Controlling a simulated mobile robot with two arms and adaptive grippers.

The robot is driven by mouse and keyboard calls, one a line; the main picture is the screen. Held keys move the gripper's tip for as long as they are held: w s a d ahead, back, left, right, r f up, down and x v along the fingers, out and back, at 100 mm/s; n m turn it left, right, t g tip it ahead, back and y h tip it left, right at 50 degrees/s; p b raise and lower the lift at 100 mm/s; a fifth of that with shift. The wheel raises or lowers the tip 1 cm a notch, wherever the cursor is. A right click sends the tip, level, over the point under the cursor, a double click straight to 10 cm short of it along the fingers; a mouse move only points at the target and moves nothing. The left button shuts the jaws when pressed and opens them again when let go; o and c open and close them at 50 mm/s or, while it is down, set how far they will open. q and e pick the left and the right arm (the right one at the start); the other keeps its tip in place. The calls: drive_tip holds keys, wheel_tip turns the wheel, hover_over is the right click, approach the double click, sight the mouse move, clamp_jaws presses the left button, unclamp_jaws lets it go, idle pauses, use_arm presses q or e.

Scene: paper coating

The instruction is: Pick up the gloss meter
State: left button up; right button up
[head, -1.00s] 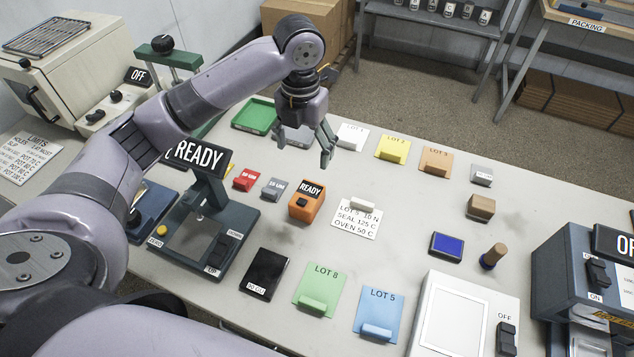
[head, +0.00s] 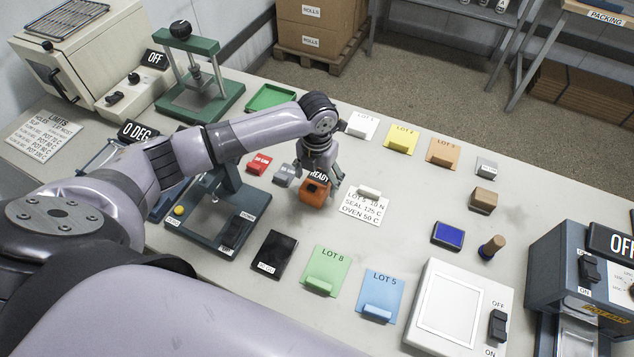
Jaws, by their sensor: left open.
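The gloss meter is most likely the small orange box (head: 313,194) with a dark "READY" display, standing on the table in the head view. My left gripper (head: 319,186) is open and lowered over it. Its fingers point down and appear to be at either side of the box. The gripper and wrist hide part of the box's top and display. I cannot tell whether the fingers touch it. My right gripper is not in view.
A red block (head: 259,164) and a grey block (head: 284,175) stand close left of the orange box. A white lot card (head: 363,206) lies close right. A dark tester (head: 215,225) stands left under my arm.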

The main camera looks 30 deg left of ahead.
use_arm(q)
drive_tip(key=shift+f, duration=0.95)
drive_tip(key=c, duration=1.5)
